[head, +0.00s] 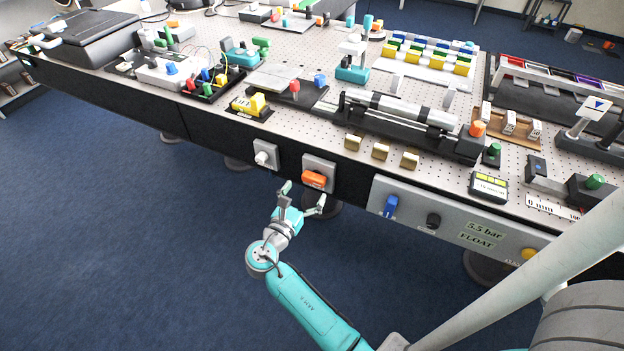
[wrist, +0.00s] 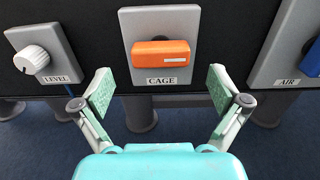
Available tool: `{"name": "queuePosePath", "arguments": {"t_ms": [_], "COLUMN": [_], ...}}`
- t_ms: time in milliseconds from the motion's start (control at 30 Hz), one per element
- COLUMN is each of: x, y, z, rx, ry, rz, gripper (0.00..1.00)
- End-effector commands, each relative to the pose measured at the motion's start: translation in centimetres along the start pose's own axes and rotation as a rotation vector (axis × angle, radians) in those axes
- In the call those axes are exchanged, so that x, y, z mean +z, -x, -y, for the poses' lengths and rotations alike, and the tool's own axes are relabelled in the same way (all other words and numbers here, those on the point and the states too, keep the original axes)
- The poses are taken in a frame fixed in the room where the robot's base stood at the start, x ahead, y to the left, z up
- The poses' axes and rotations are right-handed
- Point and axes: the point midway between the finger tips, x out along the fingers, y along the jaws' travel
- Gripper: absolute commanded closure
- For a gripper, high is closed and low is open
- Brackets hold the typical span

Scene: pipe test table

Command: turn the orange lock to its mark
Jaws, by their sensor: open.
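The orange lock (head: 314,179) is a bar-shaped handle on a grey plate (head: 319,163) on the table's front face. In the wrist view the orange lock (wrist: 161,53) lies about level, with a white line near its right end. The plate (wrist: 128,16) carries a label (wrist: 166,81) reading CAGE below the handle. No separate target mark can be made out on the plate. My gripper (head: 304,198) is open and empty, just in front of and below the lock. In the wrist view its fingers (wrist: 160,92) are spread wide, lower left and lower right of the handle, apart from it.
A white knob (wrist: 31,59) labelled LEVEL is on a plate to the left. To the right, a grey panel (head: 454,219) holds a blue lever (head: 390,206) and a black knob (head: 433,221). Brass blocks (head: 380,151) sit on the table edge above. The floor in front is clear.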

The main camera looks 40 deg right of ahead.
Motion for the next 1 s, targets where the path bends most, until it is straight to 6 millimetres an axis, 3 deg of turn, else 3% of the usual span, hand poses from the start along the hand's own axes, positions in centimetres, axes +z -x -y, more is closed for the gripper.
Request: {"name": "queuePosePath", "arguments": {"t_ms": [100,300,700,767,967,1000], "x": [0.0,0.0,0.0,0.0,0.0,0.0], "y": [-2.1,-4.3,-5.1,-5.1,-5.0,-5.0], "z": [0.1,0.0,0.0,0.0,0.0,0.0], "rx": [-0.004,-0.001,0.001,0.001,0.001,0.001], "ry": [-0.001,0.0,-0.001,-0.001,-0.001,-0.001], "rz": [0.0,0.0,0.0,0.0,0.0,0.0], "gripper": [0.02,0.02,0.02,0.12,0.62,0.62]}}
